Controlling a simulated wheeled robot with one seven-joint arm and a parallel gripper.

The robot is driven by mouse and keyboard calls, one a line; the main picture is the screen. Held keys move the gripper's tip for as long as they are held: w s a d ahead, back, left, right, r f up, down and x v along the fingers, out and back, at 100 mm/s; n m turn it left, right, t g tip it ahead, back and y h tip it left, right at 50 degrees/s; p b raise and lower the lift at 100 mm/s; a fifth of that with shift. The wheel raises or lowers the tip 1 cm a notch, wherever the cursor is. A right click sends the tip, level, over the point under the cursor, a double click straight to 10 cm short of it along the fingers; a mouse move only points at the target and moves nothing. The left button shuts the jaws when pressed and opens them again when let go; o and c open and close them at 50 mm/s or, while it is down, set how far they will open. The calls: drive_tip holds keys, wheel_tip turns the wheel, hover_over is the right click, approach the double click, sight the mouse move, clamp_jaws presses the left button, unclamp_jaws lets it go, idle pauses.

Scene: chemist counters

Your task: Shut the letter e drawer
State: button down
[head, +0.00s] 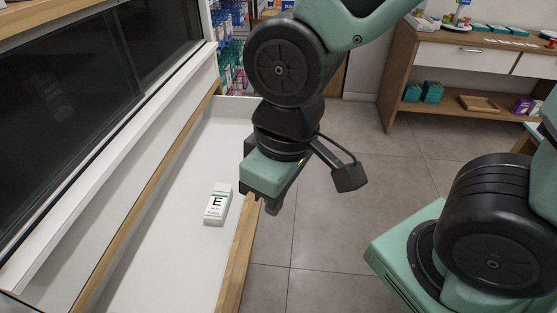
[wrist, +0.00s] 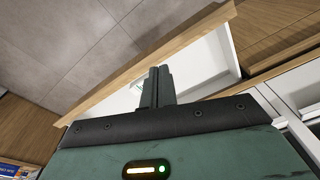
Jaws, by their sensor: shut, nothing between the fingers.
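The letter e drawer (head: 130,250) stands open in the head view, with a white inside and a wooden front panel (head: 239,262). A white box marked E (head: 216,206) lies in it. My gripper (head: 273,207) is shut and empty, at the top edge of the front panel. The wrist view shows its closed fingers (wrist: 157,72) pointing toward the wooden panel (wrist: 140,68), with the white drawer inside (wrist: 205,62) behind them. I cannot tell whether the fingers touch the panel. My arm hides the far part of the front panel in the head view.
A dark glass front (head: 90,80) rises left of the drawer. Shelves with packets (head: 230,55) stand beyond its far end. Tiled floor (head: 335,245) lies open to the right of the drawer. A wooden counter with shelves (head: 460,75) stands at the back right.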

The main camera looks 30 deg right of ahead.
drive_tip(key=w+d+f+m+t+y+b, duration=0.1)
drive_tip(key=w+d+f+m+t+b, duration=0.4)
drive_tip(key=w+f+b, duration=0.65)
drive_tip(key=w+d+f+m+t+b, duration=0.4)
drive_tip(key=w+f+m+b, duration=0.35)
drive_tip(key=b, duration=0.65)
drive_tip(key=w+d+f+m+t+b, duration=0.4)
drive_tip(key=d+b, duration=0.3)
drive_tip(key=b, duration=0.2)
drive_tip(key=w+d+f+m+t+y+b, duration=0.1)
drive_tip(key=w+d+f+m+t+b, duration=0.3)
drive_tip(key=d+f+m+b, duration=0.2)
drive_tip(key=d+f+b, duration=0.1)
drive_tip(key=d+b, duration=0.1)
drive_tip(key=shift+b, duration=0.4)
drive_tip(key=p, duration=0.5)
drive_tip(key=shift+w+d, duration=0.15)
drive_tip(key=shift+w, duration=0.05)
